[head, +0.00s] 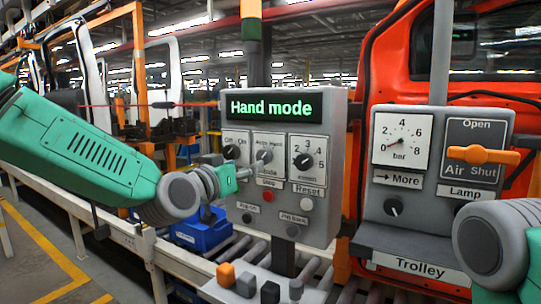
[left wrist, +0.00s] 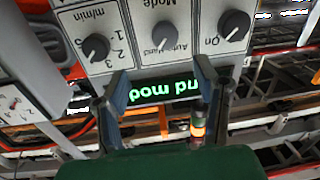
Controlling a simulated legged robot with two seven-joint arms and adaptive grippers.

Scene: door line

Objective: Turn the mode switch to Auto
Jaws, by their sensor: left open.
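The mode switch is a round dark knob (head: 264,157) in the middle of three dials on the grey control panel (head: 337,150). The panel's display (head: 272,107) reads "Hand mode". In the left wrist view the panel is upside down, and the mode knob (left wrist: 165,36) stands beyond the fingertips, labelled Auto, Hand and Mode. My left gripper (head: 240,176) is in front of the panel, low and left of the mode knob. Its fingers (left wrist: 160,90) are open and empty, apart from the knob. My right arm's grey joint shows at the right edge; its gripper is not visible.
The Off/On knob (head: 232,152) and numbered speed dial (head: 304,160) flank the mode knob closely. A red Stop button (head: 267,196) and white Reset button (head: 306,204) sit below. Right is a trolley panel (head: 432,190) with a gauge and orange handle (head: 483,155).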

